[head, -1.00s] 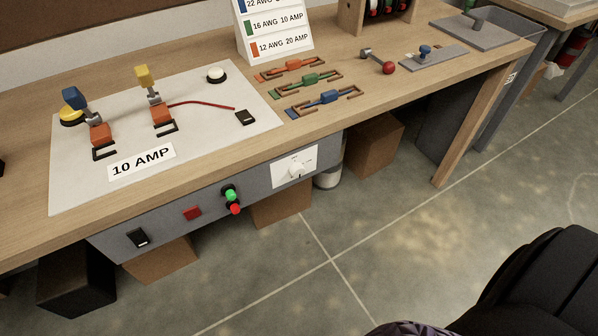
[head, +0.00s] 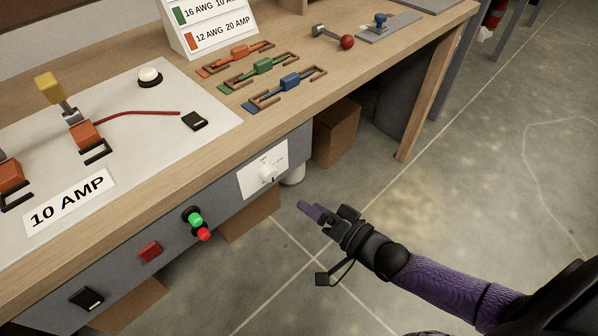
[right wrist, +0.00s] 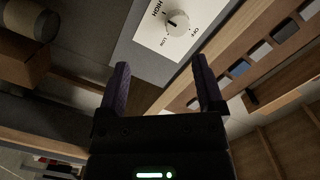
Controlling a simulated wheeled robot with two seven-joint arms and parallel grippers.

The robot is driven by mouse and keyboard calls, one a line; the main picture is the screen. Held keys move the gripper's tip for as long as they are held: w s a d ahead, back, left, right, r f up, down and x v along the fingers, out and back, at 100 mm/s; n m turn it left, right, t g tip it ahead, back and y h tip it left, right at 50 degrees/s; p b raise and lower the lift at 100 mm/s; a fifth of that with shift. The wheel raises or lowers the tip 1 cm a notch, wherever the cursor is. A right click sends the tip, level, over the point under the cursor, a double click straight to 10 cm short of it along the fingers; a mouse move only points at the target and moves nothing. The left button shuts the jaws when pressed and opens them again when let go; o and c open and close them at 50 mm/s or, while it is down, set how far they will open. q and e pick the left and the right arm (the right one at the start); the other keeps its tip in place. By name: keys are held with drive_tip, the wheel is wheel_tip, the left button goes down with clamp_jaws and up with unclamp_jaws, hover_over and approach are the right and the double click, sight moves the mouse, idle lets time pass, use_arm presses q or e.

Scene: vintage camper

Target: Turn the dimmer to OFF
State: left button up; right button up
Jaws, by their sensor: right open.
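The dimmer (head: 267,173) is a white round knob on a white plate (head: 249,184), on the grey front panel under the bench top. In the right wrist view the dimmer knob (right wrist: 177,22) is at the top, with HIGH, LOW and OFF printed around it. Its dark pointer mark points toward the upper left, near HIGH. My right gripper (head: 306,210) is in front of the panel, below and to the right of the knob, apart from it. In the right wrist view my right gripper (right wrist: 160,82) has its two purple fingers spread, with nothing between them. My left gripper is out of view.
Left of the dimmer on the panel are a green and red button pair (head: 197,222), a red switch (head: 151,251) and a black rocker (head: 87,298). Fuses (head: 290,86) lie on the bench. A bench leg (head: 435,97) stands at right. Floor around my arm is clear.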

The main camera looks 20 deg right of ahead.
sight(273, 176)
drive_tip(key=shift+t+y, duration=0.3)
drive_tip(key=b+x, duration=0.1)
drive_tip(key=x, duration=0.2)
drive_tip(key=r+b+x, duration=0.1)
drive_tip(key=x, duration=0.2)
drive_tip(key=b+x, duration=0.1)
drive_tip(key=x, duration=0.2)
drive_tip(key=shift+a+r, duration=0.1)
drive_tip(key=shift+r, duration=0.15)
drive_tip(key=shift+w+a, duration=0.2)
drive_tip(key=shift+w, duration=0.25)
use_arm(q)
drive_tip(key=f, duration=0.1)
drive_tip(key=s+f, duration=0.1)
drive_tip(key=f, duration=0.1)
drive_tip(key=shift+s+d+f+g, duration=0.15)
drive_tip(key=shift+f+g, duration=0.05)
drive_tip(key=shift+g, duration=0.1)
use_arm(e)
drive_tip(key=shift+r, duration=0.1)
